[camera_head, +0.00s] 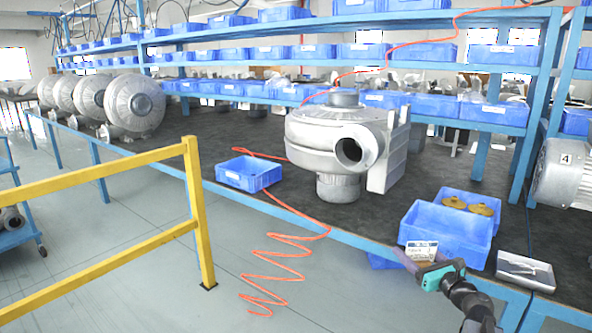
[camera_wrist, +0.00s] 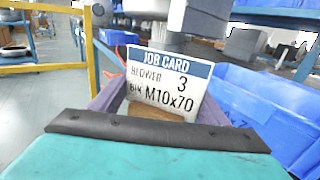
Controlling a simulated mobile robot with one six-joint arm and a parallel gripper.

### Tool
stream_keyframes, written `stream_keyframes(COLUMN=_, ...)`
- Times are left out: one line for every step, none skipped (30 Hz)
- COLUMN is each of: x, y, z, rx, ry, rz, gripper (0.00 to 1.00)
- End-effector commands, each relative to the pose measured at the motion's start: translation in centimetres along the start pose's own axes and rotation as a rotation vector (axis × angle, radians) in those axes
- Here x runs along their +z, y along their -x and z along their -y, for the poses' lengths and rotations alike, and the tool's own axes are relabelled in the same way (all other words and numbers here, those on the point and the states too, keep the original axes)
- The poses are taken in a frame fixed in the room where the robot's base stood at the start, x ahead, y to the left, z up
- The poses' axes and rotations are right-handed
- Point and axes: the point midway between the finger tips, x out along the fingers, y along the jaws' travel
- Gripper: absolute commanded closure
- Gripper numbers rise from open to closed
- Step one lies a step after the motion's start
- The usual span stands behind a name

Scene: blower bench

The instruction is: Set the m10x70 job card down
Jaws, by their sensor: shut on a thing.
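The M10x70 job card (camera_head: 421,250) is a white card with a blue header, held upright at the end of my gripper (camera_head: 424,262). In the wrist view the job card (camera_wrist: 163,80) faces me and reads "JOB CARD, BLOWER 3, BIN M10x70". A brown piece shows at its lower edge. My gripper (camera_wrist: 152,112) is shut on the card, with the jaws partly hidden behind the dark bar. The card is at the bench's front edge, in front of a large blue bin (camera_head: 447,237).
A blower (camera_head: 340,145) and a small blue bin (camera_head: 248,173) stand on the dark bench (camera_head: 390,190). A yellow rail (camera_head: 198,215) and orange coiled hose (camera_head: 275,270) are left.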

Motion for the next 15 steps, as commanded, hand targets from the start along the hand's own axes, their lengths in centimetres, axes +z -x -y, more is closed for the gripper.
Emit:
stream_keyframes(x=-1.4, y=-0.3, z=-1.7, rx=0.035, ry=0.0, rz=0.0, gripper=0.53)
stream_keyframes(x=-1.9, y=-0.5, z=-2.6, rx=0.055, ry=0.0, rz=0.0, gripper=0.54)
stream_keyframes(x=-2.4, y=-0.7, z=-3.8, rx=0.083, ry=0.0, rz=0.0, gripper=0.54)
stream_keyframes(x=-2.9, y=-0.8, z=-4.8, rx=0.105, ry=0.0, rz=0.0, gripper=0.54)
stream_keyframes(x=-3.3, y=-1.0, z=-5.8, rx=0.127, ry=0.0, rz=0.0, gripper=0.54)
stream_keyframes(x=-3.8, y=-1.0, z=-7.0, rx=0.157, ry=0.0, rz=0.0, gripper=0.54)
stream_keyframes(x=-4.2, y=-1.1, z=-8.0, rx=0.179, ry=0.0, rz=0.0, gripper=0.54)
stream_keyframes(x=-4.6, y=-1.1, z=-9.0, rx=0.204, ry=0.0, rz=0.0, gripper=0.54)
stream_keyframes(x=-5.1, y=-1.1, z=-10.3, rx=0.236, ry=0.0, rz=-0.001, gripper=0.54)
stream_keyframes(x=-5.4, y=-1.0, z=-11.3, rx=0.26, ry=0.0, rz=-0.001, gripper=0.54)
stream_keyframes(x=-5.6, y=-0.9, z=-12.2, rx=0.285, ry=0.001, rz=-0.001, gripper=0.54)
stream_keyframes(x=-6.0, y=-0.8, z=-13.4, rx=0.318, ry=0.001, rz=-0.001, gripper=0.54)
stream_keyframes(x=-6.0, y=-0.5, z=-14.3, rx=0.343, ry=0.001, rz=-0.001, gripper=0.54)
stream_keyframes(x=-6.2, y=-0.3, z=-15.2, rx=0.368, ry=0.0, rz=-0.001, gripper=0.54)
stream_keyframes(x=-6.0, y=0.1, z=-16.0, rx=0.395, ry=0.0, rz=0.0, gripper=0.54)
